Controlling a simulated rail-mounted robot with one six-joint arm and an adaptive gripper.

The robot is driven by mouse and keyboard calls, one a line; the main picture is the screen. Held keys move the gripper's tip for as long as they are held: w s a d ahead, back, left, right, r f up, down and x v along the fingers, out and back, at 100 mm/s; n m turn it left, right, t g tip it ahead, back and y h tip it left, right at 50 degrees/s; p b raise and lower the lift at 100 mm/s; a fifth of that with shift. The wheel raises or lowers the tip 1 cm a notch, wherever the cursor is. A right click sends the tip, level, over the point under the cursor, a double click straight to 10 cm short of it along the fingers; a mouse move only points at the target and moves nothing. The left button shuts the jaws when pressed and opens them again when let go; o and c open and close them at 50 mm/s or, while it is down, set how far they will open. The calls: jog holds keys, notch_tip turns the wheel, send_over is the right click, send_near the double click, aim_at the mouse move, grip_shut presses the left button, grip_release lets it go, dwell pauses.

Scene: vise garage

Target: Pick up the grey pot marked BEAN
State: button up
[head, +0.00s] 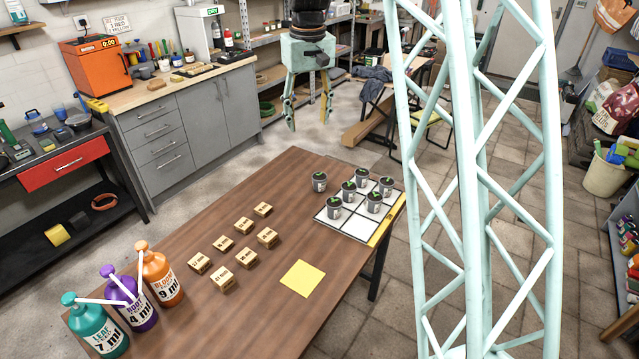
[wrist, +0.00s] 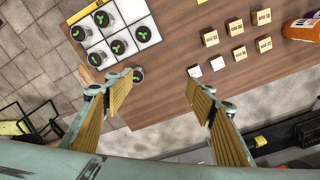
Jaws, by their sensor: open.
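Several dark grey pots with green sprouts stand on a white gridded tray (head: 355,228) at the right end of the table. One grey pot (head: 319,182) stands on bare wood just left of the tray. It also shows in the wrist view (wrist: 137,75), close beside my left fingertip. Another pot (head: 386,186) stands on the tray at the right. The pot labels are too small to read, so I cannot tell which is marked BEAN. My gripper (head: 308,124) is open and empty, pointing down above the table's far edge. In the wrist view its fingers (wrist: 160,85) are wide apart.
Several small labelled wooden blocks (head: 243,225) stand mid-table. A yellow note (head: 302,278) lies near the front edge. Orange (head: 161,276), purple (head: 131,300) and teal (head: 97,325) pump bottles stand at the left. Wood between the blocks and tray is clear.

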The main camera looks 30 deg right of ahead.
jog(key=w+d+f, duration=0.4)
jog(key=w+f, duration=0.1)
jog(key=f, duration=0.4)
jog(key=w+d+f+g, duration=0.1)
jog(key=w+d+f, duration=0.4)
jog(key=f, duration=0.4)
jog(key=shift+w+d+f, duration=0.25)
jog(key=shift+w+f, duration=0.1)
jog(key=shift+w, duration=0.25)
jog(key=shift+f, duration=0.1)
send_over(320, 177)
jog(key=shift+w+f, duration=0.2)
jog(key=shift+f, duration=4)
jog(key=shift+f+b, duration=0.5)
jog(key=shift+f, duration=2.1)
